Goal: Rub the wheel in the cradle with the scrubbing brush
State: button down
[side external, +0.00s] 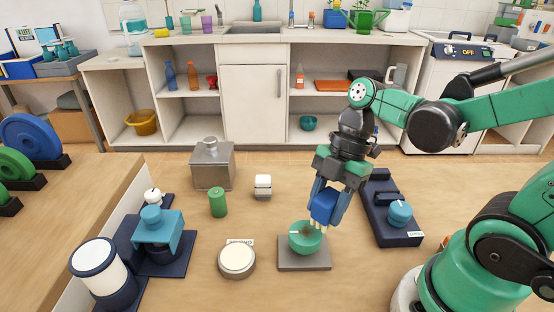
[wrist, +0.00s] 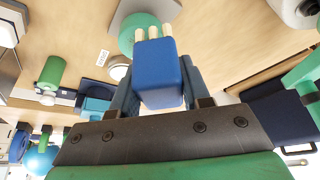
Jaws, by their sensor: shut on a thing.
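My gripper (side external: 328,204) is shut on the scrubbing brush, a blue block (side external: 324,208) with cream bristle tufts pointing down. In the wrist view the brush (wrist: 160,75) sits between the fingers, bristles outward. A green rounded piece (side external: 303,243), which looks like the wheel, sits on a grey base (side external: 290,267), which looks like the cradle. The green piece (wrist: 135,30) also shows in the wrist view, just beyond the bristles. The bristles overlap its upper right side in the side view. I cannot tell whether they touch it.
A round cream-topped disc (side external: 237,259) lies left of the base. A green cylinder (side external: 218,203), a white-topped block (side external: 263,187) and a metal canister (side external: 212,167) stand behind. A navy device (side external: 392,222) is at right. Blue and green discs (side external: 30,137) stand in dark holders at far left.

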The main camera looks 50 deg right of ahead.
aim_at(321, 201)
notch_tip(321, 201, down, 2)
jog(key=shift+w+a+f, duration=0.2)
jog(key=shift+w+f, duration=0.05)
jog(key=shift+f, duration=0.05)
jog(key=shift+w+a+f, duration=0.15)
jog(key=shift+w+a, duration=1.7)
jog(key=shift+a, duration=0.05)
jog(key=shift+s+d, duration=0.55)
jog(key=shift+d, duration=0.05)
jog(key=shift+s+d, duration=1.55)
jog(key=shift+r, duration=4.25)
